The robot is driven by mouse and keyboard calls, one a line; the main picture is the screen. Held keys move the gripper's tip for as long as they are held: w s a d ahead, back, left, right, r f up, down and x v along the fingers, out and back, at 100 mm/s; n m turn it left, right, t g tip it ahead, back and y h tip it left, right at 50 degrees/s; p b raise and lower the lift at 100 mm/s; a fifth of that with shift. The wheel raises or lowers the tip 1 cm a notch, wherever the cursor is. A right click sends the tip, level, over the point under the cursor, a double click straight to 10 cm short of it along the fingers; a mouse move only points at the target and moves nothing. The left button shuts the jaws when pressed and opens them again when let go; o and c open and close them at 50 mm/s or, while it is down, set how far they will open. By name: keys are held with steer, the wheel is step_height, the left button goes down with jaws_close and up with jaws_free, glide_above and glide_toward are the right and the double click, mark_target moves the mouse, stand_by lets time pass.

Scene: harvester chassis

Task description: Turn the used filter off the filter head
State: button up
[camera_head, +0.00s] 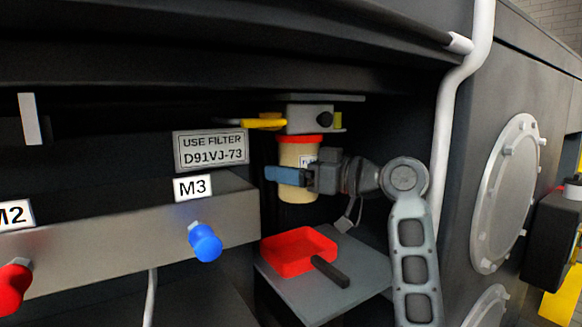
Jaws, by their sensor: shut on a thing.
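The used filter (297,157) is a cream canister with a red top band, and it hangs upright directly under the grey filter head (309,119). My gripper (287,175) reaches in from the right and is shut around the lower middle of the filter. A blue finger lies across the filter's front. The far side of the grip is hidden. A small label on the filter is partly covered by my gripper. I cannot tell from this view whether the filter's threads are engaged in the head.
A yellow lever (262,123) sticks out left of the head. A red tray (292,250) with a dark handle rests on a grey shelf (318,296) below. A sign reading "USE FILTER D91VJ-73" (211,149) and a rail with a blue knob (205,243) stand left. A white pipe (449,130) runs at right.

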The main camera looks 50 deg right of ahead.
steer(key=m+h+p, duration=0.1)
steer(key=h, duration=0.1)
steer(key=m+h, duration=0.2)
steer(key=h, duration=0.1)
steer(key=shift+s+d+r+p, duration=0.1)
steer(key=shift+r+p, duration=0.1)
steer(key=shift+p, duration=0.2)
steer(key=shift+d+f, duration=0.1)
steer(key=shift+f, duration=0.1)
steer(key=shift+f+b, duration=1.2)
steer(key=shift+f, duration=0.05)
stand_by(1.2)
